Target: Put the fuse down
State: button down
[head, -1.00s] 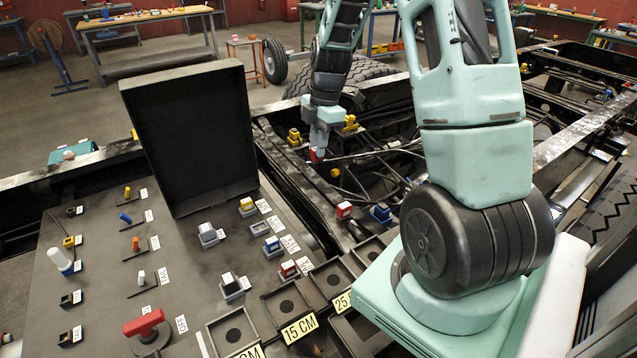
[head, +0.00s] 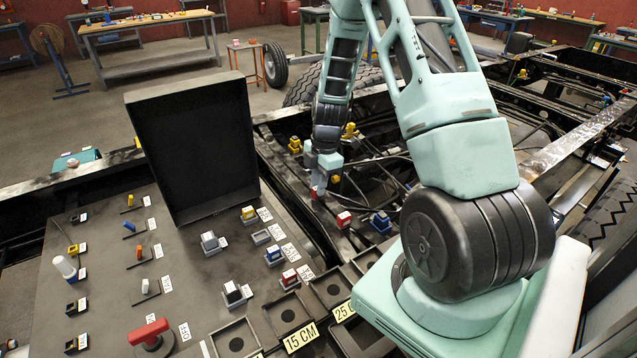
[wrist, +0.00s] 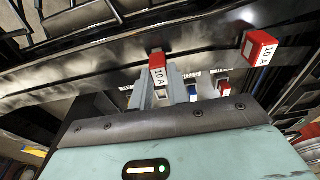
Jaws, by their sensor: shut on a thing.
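The red-and-white fuse labelled 10 A (wrist: 157,70) is held between the fingers of my gripper (wrist: 161,88) in the wrist view. In the head view its red part (head: 314,190) shows at the tip of my gripper (head: 318,193), over the dark chassis rail. My gripper is shut on it. I cannot tell whether the fuse touches the rail. A second red-and-white block labelled 10 A (wrist: 260,48) stands apart to the right in the wrist view. It also shows in the head view (head: 344,219).
A blue block (head: 380,222) and yellow blocks (head: 295,144) sit on the chassis. The grey panel (head: 110,290) at left holds labelled fuses and a red lever (head: 150,332). An open black lid (head: 195,140) stands behind it. Square trays (head: 290,312) line the panel's right edge.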

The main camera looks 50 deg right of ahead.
jog(key=shift+f, duration=0.25)
jog(key=c, duration=1.3)
grip_release()
jog(key=shift+r, duration=0.1)
jog(key=shift+c, duration=0.2)
